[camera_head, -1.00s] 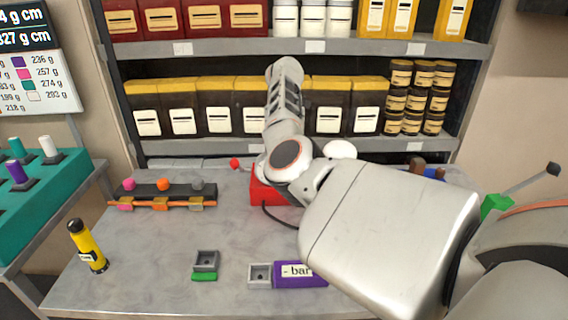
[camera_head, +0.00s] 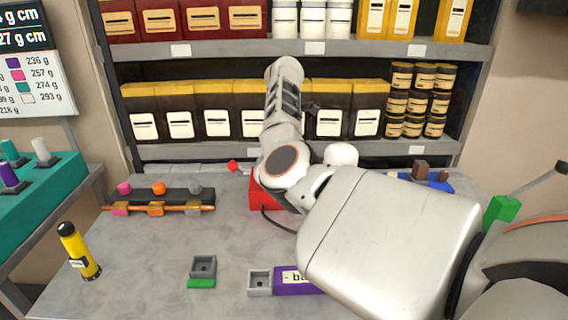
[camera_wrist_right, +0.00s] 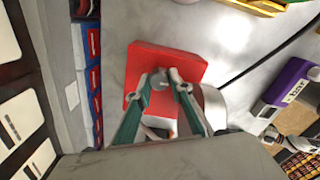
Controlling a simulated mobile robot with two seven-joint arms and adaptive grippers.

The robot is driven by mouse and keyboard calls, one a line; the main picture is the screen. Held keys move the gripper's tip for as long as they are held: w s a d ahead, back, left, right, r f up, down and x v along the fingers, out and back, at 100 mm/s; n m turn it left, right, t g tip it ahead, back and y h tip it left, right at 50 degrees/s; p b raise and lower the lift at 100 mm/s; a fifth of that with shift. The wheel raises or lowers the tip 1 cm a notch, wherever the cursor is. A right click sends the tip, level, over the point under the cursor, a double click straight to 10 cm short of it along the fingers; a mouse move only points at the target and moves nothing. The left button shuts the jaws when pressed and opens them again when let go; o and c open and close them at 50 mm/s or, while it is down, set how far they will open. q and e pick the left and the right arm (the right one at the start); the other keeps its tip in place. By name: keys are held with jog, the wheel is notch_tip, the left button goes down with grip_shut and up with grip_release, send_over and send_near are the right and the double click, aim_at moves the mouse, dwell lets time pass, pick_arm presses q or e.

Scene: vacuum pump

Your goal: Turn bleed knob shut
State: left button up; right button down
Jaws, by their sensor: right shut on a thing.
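The red pump body (camera_head: 262,195) stands on the bench, mostly hidden behind my right arm in the head view. In the right wrist view its red top (camera_wrist_right: 180,62) shows from above. A small grey knob (camera_wrist_right: 158,87), which looks like the bleed knob, sits on or just above the red top. My right gripper (camera_wrist_right: 163,78) has its green fingers closed around this knob. The knob's turn angle cannot be read. In the head view my right arm hides the fingers. My left gripper is in neither view.
A dark rail with pink, orange and grey knobs (camera_head: 160,195) lies left of the pump. A yellow torch-like cylinder (camera_head: 77,250), a small grey socket (camera_head: 203,266) and a purple labelled block (camera_head: 297,281) are nearer. A black cable runs from the pump. Shelves (camera_head: 300,48) stand behind.

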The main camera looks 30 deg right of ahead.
jog(key=c, duration=1.8)
grip_release()
jog(key=shift+r, duration=0.1)
notch_tip(320, 180, up, 12)
jog(key=shift+f, duration=0.1)
